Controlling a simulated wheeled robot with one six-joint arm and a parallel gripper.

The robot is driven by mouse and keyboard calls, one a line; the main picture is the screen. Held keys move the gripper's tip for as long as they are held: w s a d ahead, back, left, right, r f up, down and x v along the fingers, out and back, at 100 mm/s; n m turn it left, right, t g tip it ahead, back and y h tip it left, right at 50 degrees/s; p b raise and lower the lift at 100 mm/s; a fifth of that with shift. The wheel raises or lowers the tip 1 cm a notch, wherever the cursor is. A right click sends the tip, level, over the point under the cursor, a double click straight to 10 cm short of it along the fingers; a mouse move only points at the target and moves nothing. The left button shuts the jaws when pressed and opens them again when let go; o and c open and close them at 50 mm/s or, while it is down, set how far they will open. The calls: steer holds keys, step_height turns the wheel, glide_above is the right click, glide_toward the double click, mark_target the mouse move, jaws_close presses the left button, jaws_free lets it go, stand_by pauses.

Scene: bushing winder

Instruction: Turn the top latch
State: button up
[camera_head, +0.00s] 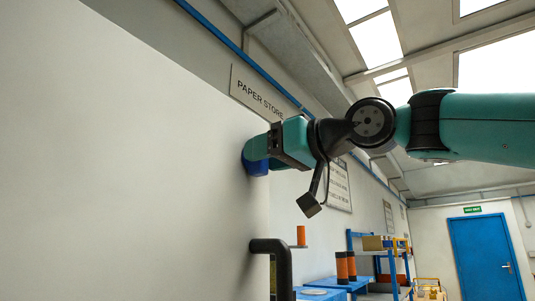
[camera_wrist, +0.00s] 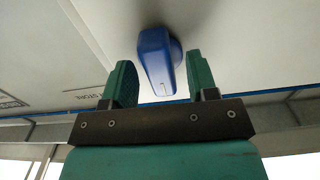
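The top latch is a blue knob with a long grip (camera_wrist: 157,65) on the pale panel in the wrist view, its grip pointing toward my gripper's bracket and tilted slightly. In the head view the latch (camera_head: 256,166) shows at the panel's right edge, partly hidden by my gripper. My gripper (camera_wrist: 159,64) is open, with one green finger on each side of the latch. Gaps show between the latch and both fingers in the wrist view. In the head view my gripper (camera_head: 262,148) is up against the latch area; contact cannot be told.
A black handle (camera_head: 271,262) sticks out of the panel (camera_head: 120,180) below the latch. Blue tables with orange-and-black cylinders (camera_head: 346,266) and a blue door (camera_head: 487,258) stand farther back.

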stand_by(0.3)
steer(key=b+v, duration=0.4)
steer(key=v, duration=1.3)
steer(key=shift+s+d, duration=0.15)
